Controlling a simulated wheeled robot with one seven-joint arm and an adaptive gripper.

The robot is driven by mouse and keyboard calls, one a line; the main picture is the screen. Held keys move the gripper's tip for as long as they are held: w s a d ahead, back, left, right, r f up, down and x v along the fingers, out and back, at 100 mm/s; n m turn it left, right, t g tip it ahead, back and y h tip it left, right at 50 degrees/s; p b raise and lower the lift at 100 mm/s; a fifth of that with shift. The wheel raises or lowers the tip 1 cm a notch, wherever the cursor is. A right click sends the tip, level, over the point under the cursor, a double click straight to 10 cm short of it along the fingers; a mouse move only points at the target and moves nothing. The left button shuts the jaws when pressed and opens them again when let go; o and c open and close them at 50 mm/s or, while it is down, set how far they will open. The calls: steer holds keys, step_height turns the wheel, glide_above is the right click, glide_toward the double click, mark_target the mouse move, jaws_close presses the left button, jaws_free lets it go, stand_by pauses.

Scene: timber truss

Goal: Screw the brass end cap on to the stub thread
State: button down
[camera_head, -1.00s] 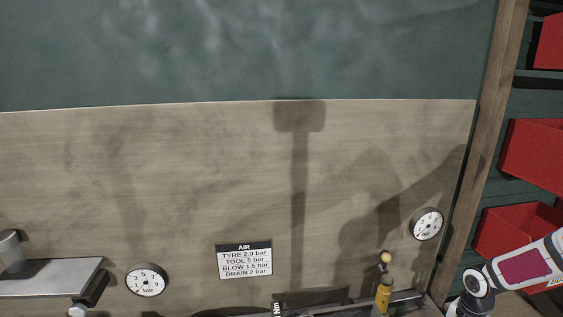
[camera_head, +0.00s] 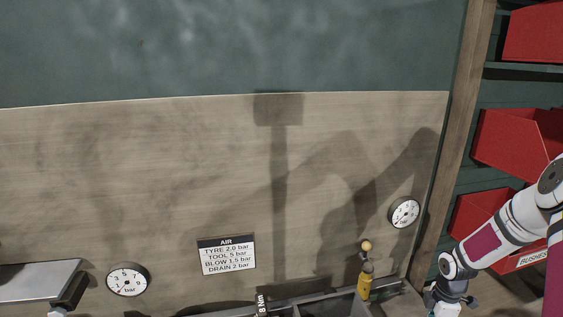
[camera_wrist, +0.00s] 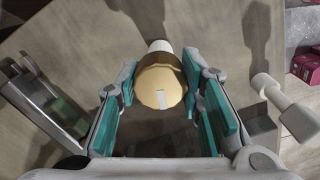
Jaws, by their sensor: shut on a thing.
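The brass end cap (camera_wrist: 158,92) is a round gold-coloured piece with a pale mark on its face, in the middle of the wrist view. My gripper (camera_wrist: 160,76) is shut on it, with teal-lined fingers at its left and right sides. A whitish cylinder end (camera_wrist: 160,46), which may be the stub, shows just beyond the cap. The cap hides most of it, and I cannot tell whether the two touch or any thread is engaged. In the head view my arm comes in at the right and its end runs off the bottom edge; the cap is not visible there.
In the wrist view, a white lever-like fitting (camera_wrist: 285,103) stands right of my fingers and a grey holder (camera_wrist: 45,98) lies left. In the head view, red bins (camera_head: 515,140) line the right, a yellow brass-topped fitting (camera_head: 365,284) stands low, and a gauge (camera_head: 404,213) is on the wall.

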steer(key=c, duration=1)
jaws_free()
steer(key=shift+f, duration=0.1)
steer(key=a+r+m+h, duration=0.1)
steer(key=a+r+m, duration=0.15)
steer(key=r, duration=0.95)
steer(key=a+r+m+h, duration=0.1)
steer(key=a+r, duration=0.3)
steer(key=r, duration=0.8)
steer(key=s+a+r+m+t+b, duration=0.2)
steer(key=s+a+r+m, duration=0.1)
steer(key=a+r, duration=0.55)
steer(key=s+a+r+m+t+y, duration=0.1)
steer(key=s+a+r+m, duration=0.3)
steer(key=s+a, duration=0.2)
steer(key=s+a+r+m+t+y+b, duration=0.1)
steer(key=s+a+r+m+t, duration=0.1)
steer(key=s+a+r+m, duration=0.2)
steer(key=s+a, duration=0.2)
steer(key=s, duration=0.2)
steer(key=shift+s+a+t, duration=0.2)
steer(key=shift+a+t, duration=0.1)
steer(key=shift+a, duration=0.1)
